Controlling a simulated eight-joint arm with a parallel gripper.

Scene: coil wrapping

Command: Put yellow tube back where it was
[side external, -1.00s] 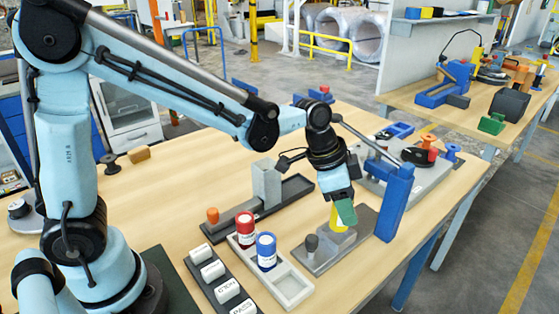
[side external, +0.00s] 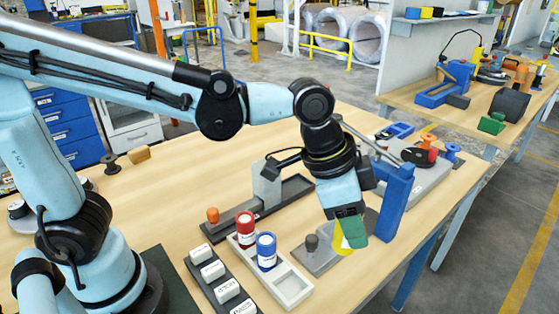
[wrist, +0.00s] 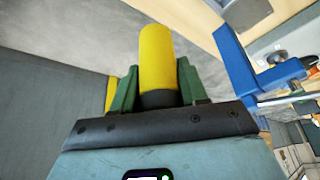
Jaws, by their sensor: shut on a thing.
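The yellow tube (wrist: 157,58) stands between the two green fingers of my gripper (wrist: 152,92) in the wrist view. The gripper is shut on it. In the side view my gripper (side external: 350,233) hangs above the grey plate fixture, in front of the blue upright. Only a yellow sliver of the tube (side external: 340,236) shows there; the green finger hides most of it. A grey-and-white rack (side external: 291,286) holds a red tube (side external: 246,230) and a blue tube (side external: 265,250) upright. The rack's front part is empty.
A blue upright (side external: 393,205) stands close to the right of my gripper. A grey plate (side external: 312,262) with a dark knob lies below it. A strip of white labelled blocks (side external: 228,289) lies left of the rack. Bare table is at the front right.

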